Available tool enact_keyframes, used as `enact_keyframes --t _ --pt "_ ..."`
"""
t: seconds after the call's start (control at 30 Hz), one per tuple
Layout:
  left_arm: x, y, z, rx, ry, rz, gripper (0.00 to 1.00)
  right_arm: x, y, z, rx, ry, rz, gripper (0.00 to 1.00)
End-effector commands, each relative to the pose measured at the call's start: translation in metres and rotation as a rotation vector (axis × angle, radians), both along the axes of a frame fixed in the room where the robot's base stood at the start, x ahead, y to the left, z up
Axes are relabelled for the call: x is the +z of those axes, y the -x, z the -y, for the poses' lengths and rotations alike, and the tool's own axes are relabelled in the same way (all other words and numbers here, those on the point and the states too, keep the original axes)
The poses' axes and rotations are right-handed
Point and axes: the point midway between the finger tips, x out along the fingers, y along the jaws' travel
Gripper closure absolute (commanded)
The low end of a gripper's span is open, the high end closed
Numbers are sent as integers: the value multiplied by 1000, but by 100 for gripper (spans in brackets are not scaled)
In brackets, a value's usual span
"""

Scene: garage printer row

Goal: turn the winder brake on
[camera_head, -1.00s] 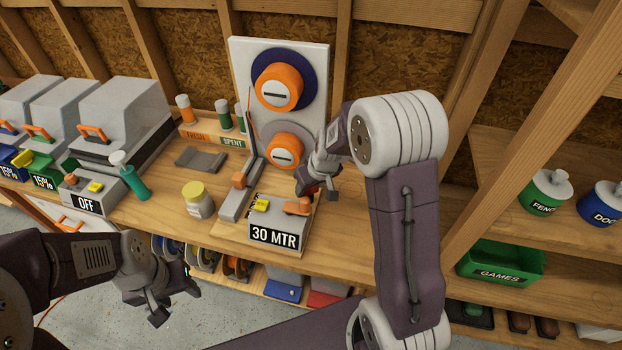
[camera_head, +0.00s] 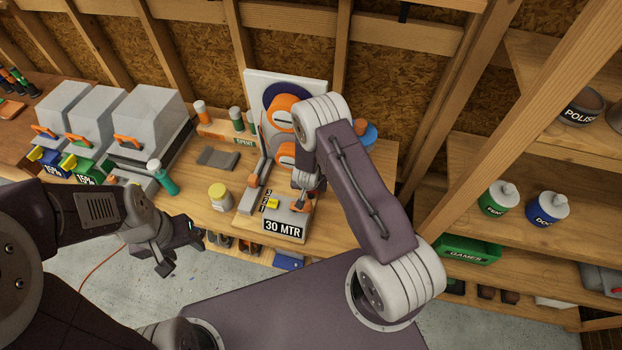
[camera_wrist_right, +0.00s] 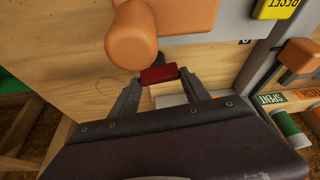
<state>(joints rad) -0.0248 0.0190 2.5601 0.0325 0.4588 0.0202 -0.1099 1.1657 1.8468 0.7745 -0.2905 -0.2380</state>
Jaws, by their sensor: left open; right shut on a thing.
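I cannot tell the tab's on or off position. My left gripper (camera_head: 182,256) is open and empty, in front of the bench.
A yellow-lidded jar (camera_head: 218,197) stands left of the winder, with a green bottle (camera_head: 164,178) farther left. Grey printers (camera_head: 150,118) line the bench's left. A shelf (camera_head: 540,225) with jars is at right. Open floor (camera_head: 110,285) lies at lower left.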

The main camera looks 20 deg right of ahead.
Motion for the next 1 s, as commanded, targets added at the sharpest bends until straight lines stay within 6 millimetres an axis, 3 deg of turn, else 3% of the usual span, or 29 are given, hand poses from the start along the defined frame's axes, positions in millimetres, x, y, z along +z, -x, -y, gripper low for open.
enact_keyframes --t 0.03,0.3,0.9,0.93,0.97,1.0 --pt "13 0 0 0 0 0 49 7 -2 0 -27 1 4 86" --pt "29 0 0 0 0 0 49 3 -2 -1 -133 1 4 86" --pt "33 0 0 0 0 0 49 0 -1 -1 -170 0 3 86" --pt "33 0 0 0 0 0 49 0 -1 -1 -170 0 3 43" --pt "33 0 0 0 0 0 49 0 -1 -1 -170 0 3 36" --pt "33 0 0 0 0 0 49 0 -1 -1 -170 0 2 36"
